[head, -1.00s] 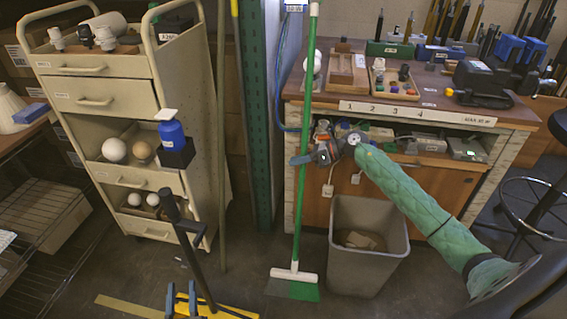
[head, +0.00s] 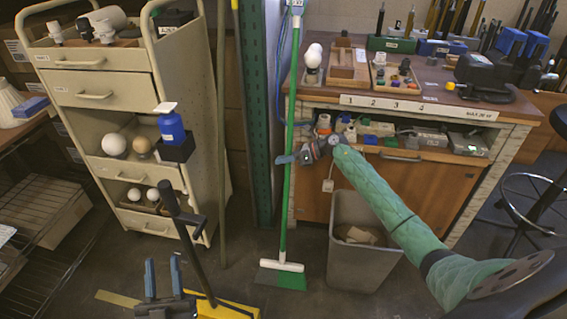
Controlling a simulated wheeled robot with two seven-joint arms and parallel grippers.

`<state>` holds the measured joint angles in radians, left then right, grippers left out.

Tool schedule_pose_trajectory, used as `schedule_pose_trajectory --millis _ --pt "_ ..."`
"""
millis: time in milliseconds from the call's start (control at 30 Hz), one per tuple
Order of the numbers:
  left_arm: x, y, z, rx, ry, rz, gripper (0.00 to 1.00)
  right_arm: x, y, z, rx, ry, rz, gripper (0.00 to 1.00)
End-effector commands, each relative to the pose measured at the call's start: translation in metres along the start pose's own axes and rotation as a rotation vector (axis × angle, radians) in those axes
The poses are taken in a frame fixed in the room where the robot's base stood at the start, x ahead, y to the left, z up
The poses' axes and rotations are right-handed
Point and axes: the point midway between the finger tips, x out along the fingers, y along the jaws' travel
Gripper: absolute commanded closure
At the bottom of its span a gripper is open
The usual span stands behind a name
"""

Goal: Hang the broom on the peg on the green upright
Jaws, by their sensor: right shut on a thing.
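The broom has a long green handle (head: 289,110) and a white and green head (head: 282,267) with bristles, and it hangs almost upright just above or at the floor. My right gripper (head: 284,160) is shut on the handle about midway up. The green upright (head: 256,110) is a perforated post just left of the handle. The handle's top overlaps a small white label (head: 296,3) at the top edge of the head view. I cannot make out the peg there. My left gripper (head: 163,274) is open and empty, low at the front left.
A grey bin (head: 350,260) stands right of the broom head, before the workbench (head: 420,100). A beige cart (head: 95,90) stands left. A yellow-headed tool with a dark handle (head: 190,240) is near my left gripper. A thin pole (head: 222,150) stands between cart and upright.

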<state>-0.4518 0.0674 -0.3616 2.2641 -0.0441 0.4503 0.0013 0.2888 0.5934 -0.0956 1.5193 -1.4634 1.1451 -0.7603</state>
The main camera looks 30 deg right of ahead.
Motion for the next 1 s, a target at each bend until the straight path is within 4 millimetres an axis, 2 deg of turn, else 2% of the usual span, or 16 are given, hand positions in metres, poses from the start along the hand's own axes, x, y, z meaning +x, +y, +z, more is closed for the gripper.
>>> schedule_pose_trajectory --millis 33,300,333,400,433,1000 --pt "0.0003 0.0001 -0.0022 0.001 0.011 0.001 0.64 0.0050 -0.0001 -0.0097 0.008 0.008 0.005 1.00" --pt "0.0004 0.0003 -0.0035 0.002 0.018 0.002 0.64 0.0080 -0.0004 -0.0164 0.012 0.013 0.007 1.00" --pt "0.0001 0.0003 -0.0032 0.002 0.018 0.002 0.64 0.0086 -0.0007 -0.0183 0.013 0.016 0.007 0.74" --pt "-0.0005 0.0005 -0.0029 0.001 0.016 0.002 0.64 0.0085 -0.0006 -0.0181 0.013 0.015 0.007 0.60" --pt "-0.0008 0.0005 -0.0026 0.001 0.015 0.002 0.64 0.0081 -0.0007 -0.0172 0.012 0.014 0.006 0.58" --pt "0.0002 -0.0001 -0.0004 0.000 0.000 0.001 0.64 0.0045 -0.0023 -0.0139 0.007 0.008 0.003 0.58"
